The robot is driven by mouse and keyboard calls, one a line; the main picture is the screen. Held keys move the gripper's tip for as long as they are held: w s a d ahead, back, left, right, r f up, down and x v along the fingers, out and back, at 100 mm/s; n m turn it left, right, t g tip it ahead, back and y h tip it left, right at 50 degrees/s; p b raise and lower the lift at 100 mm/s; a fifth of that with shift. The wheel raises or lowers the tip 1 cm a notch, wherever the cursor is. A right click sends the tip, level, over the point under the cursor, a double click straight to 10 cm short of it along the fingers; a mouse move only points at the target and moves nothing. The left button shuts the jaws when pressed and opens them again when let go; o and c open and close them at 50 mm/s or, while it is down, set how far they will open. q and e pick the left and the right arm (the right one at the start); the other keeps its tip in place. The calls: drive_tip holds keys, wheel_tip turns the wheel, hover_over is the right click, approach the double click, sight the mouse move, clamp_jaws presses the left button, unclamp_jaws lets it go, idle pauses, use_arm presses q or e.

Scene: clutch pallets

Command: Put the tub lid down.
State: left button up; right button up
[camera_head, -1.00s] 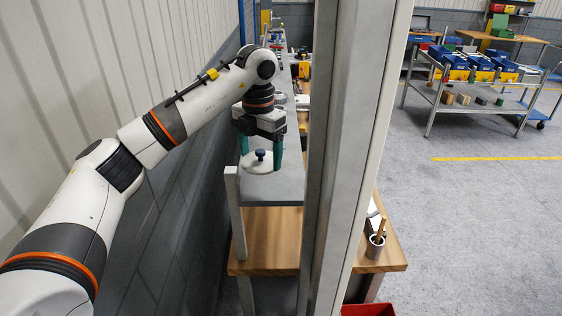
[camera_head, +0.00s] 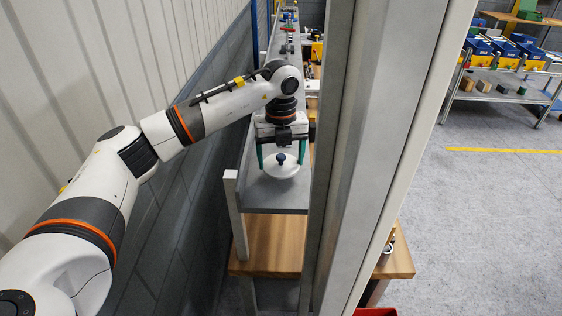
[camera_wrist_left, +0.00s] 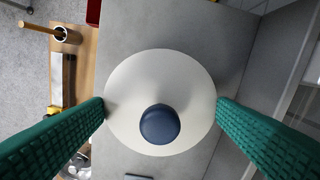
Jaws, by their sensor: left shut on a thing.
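The tub lid (camera_head: 282,171) is a white disc with a dark blue knob (camera_head: 281,158). My left gripper (camera_head: 281,163) is shut on it, its two green fingers at opposite sides of the rim. The lid is over the near end of the grey shelf (camera_head: 275,196). I cannot tell whether it touches the shelf. In the left wrist view the lid (camera_wrist_left: 128,82) lies between both fingertips (camera_wrist_left: 161,106), with grey surface behind it. My right gripper is not in view.
A grey post (camera_head: 345,150) stands just right of my left gripper. A wall (camera_head: 195,150) runs along the left. A wooden bench top (camera_head: 268,245) lies below the shelf. In the wrist view a cup with a wooden-handled tool (camera_wrist_left: 66,35) stands on wood at the left.

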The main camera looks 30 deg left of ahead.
sight(281, 161)
use_arm(q)
wheel_tip(281, 161, down, 2)
drive_tip(key=shift+f+p, duration=0.15)
drive_tip(key=shift+p, duration=0.45)
drive_tip(key=shift+d+f, duration=0.1)
drive_tip(key=shift+f, duration=0.3)
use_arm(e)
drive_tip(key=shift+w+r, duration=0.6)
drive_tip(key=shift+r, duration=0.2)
use_arm(q)
drive_tip(key=shift+f, duration=0.1)
drive_tip(key=shift+f, duration=0.15)
drive_tip(key=o, duration=0.9)
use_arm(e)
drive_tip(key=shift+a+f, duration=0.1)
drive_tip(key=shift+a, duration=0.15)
use_arm(q)
drive_tip(key=shift+r, duration=0.2)
